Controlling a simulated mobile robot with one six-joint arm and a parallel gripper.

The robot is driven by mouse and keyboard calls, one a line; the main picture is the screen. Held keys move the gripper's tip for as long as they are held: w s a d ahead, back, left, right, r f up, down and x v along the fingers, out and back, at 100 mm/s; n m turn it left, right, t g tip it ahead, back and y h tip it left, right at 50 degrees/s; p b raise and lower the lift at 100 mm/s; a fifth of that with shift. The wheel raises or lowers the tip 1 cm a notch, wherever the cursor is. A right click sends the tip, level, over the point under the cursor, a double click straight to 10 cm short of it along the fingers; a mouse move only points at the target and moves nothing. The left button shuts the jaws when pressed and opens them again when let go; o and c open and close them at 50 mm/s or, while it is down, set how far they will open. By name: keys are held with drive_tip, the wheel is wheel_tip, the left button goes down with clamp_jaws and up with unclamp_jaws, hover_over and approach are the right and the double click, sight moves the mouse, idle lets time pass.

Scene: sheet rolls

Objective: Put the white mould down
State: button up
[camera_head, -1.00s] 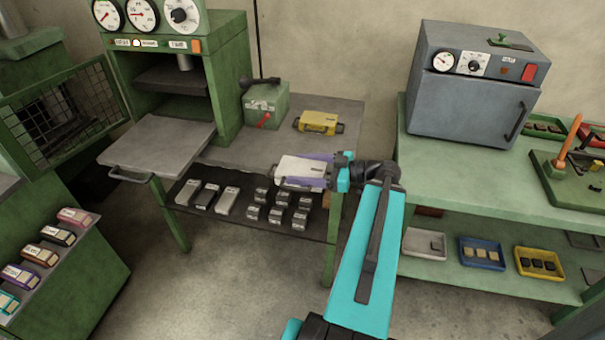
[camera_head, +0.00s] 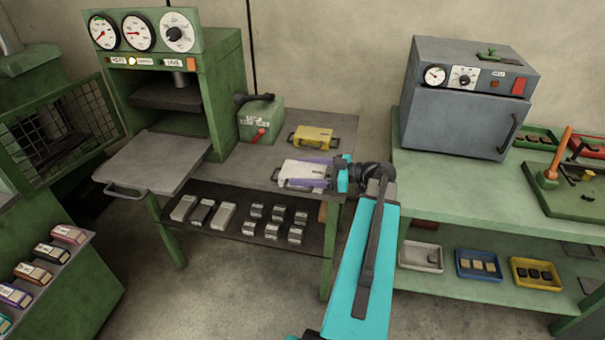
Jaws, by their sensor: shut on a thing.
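The white mould (camera_head: 300,172) is a flat pale block with a dark handle at its left end. My gripper (camera_head: 312,173), with purple fingers and a cyan body, is shut on it from the right. The mould appears over the front right part of the green press table (camera_head: 245,172). I cannot tell whether it touches the tabletop or hangs just above it. The fingers hide its long edges.
A yellow mould (camera_head: 314,137) lies just behind on the same table. A green box with a red lever (camera_head: 261,119) stands left of it. The press (camera_head: 180,90) has its grey plate (camera_head: 155,163) pulled out. A grey oven (camera_head: 468,98) stands on the right bench.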

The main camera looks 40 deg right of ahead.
drive_tip(key=shift+w+d+f+p, duration=0.1)
drive_tip(key=shift+w+d+p, duration=0.15)
drive_tip(key=shift+w+d, duration=0.45)
drive_tip(key=shift+w+d+r+p, duration=0.1)
drive_tip(key=shift+w+d+p, duration=0.15)
drive_tip(key=shift+d, duration=0.8)
drive_tip(key=shift+w+d+f+p, duration=0.1)
drive_tip(key=shift+w+d+p, duration=0.1)
drive_tip(key=shift+w+d, duration=0.5)
drive_tip(key=shift+s+d, duration=0.15)
drive_tip(key=shift+d, duration=0.1)
drive_tip(key=shift+w+d, duration=0.2)
drive_tip(key=shift+d, duration=0.15)
drive_tip(key=shift+a+f+p, duration=0.1)
drive_tip(key=shift+f+p, duration=0.7)
drive_tip(key=shift+f, duration=1)
drive_tip(key=shift+f, duration=0.1)
drive_tip(key=o, duration=2.1)
drive_tip(key=shift+s+f, duration=0.1)
